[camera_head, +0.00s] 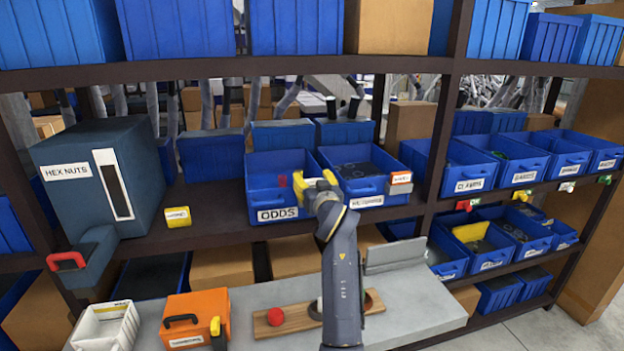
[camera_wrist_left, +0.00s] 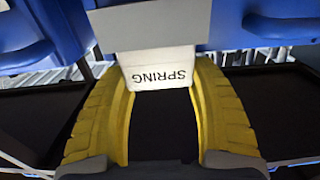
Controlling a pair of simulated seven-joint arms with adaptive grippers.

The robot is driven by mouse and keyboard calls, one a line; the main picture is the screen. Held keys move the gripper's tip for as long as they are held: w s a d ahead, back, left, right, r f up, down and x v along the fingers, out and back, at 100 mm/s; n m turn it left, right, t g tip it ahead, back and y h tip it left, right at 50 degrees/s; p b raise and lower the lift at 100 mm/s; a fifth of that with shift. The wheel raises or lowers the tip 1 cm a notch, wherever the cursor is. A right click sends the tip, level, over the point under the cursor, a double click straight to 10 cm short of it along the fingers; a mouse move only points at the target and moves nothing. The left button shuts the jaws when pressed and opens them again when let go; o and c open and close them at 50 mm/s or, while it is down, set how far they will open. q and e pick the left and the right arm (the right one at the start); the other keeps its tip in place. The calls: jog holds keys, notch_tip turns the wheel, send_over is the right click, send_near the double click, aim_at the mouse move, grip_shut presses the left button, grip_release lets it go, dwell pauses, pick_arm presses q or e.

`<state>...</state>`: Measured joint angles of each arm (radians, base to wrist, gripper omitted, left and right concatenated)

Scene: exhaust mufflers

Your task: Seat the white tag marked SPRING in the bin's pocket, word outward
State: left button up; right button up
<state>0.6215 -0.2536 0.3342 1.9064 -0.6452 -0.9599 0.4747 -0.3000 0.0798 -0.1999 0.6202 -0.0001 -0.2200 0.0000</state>
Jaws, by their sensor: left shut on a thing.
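The white tag (camera_wrist_left: 157,70) reads SPRING, upside down in the left wrist view. My left gripper (camera_head: 316,187) has its yellow fingers (camera_wrist_left: 160,85) shut on it. The tag is in front of a pale grey plate (camera_wrist_left: 150,25); I cannot tell if they touch. I cannot tell which pocket is meant. My right gripper is not in view.
A yellow tag (camera_head: 177,216) lies on the shelf to the left, beside the HEX NUTS box (camera_head: 100,175). Below stand a white bin (camera_head: 105,327), an orange box (camera_head: 197,318) and a wooden board (camera_head: 297,321) with a red knob. More labelled blue bins (camera_head: 470,170) line the right.

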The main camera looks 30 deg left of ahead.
aim_at(312, 179)
pick_arm(q)
jog(key=shift+f, duration=0.45)
jog(key=o, duration=1.2)
jog(key=shift+r, duration=5)
